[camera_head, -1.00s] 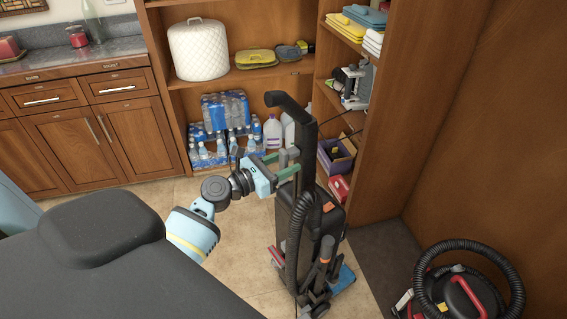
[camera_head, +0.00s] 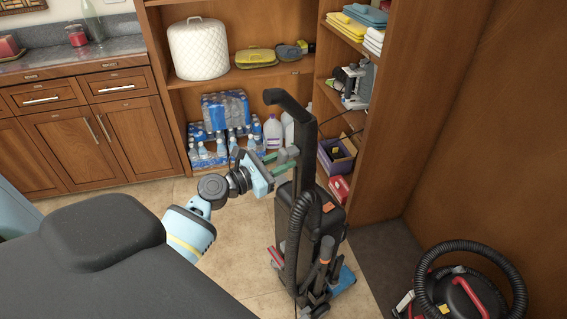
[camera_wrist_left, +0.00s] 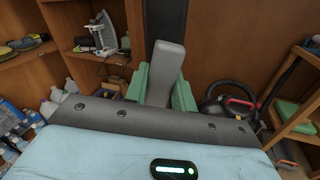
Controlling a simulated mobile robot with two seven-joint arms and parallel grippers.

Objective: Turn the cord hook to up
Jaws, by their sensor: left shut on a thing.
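The cord hook (camera_head: 291,152) is a small grey piece on the upper shaft of a black upright vacuum (camera_head: 304,180). My left gripper (camera_head: 280,160) reaches it from the left, with its green fingers at the hook beside the shaft. In the left wrist view the hook (camera_wrist_left: 166,68) is a grey paddle between the two green fingers (camera_wrist_left: 162,88), and the gripper is shut on it. The hook's pivot and lower end are hidden there by my gripper body. My right gripper is not in view.
Wooden shelves (camera_head: 270,75) stand behind the vacuum, with bottled water packs (camera_head: 226,110) low down. A red and black canister vacuum (camera_head: 465,290) with a coiled hose is at the lower right. Tiled floor (camera_head: 255,235) is open left of the upright vacuum.

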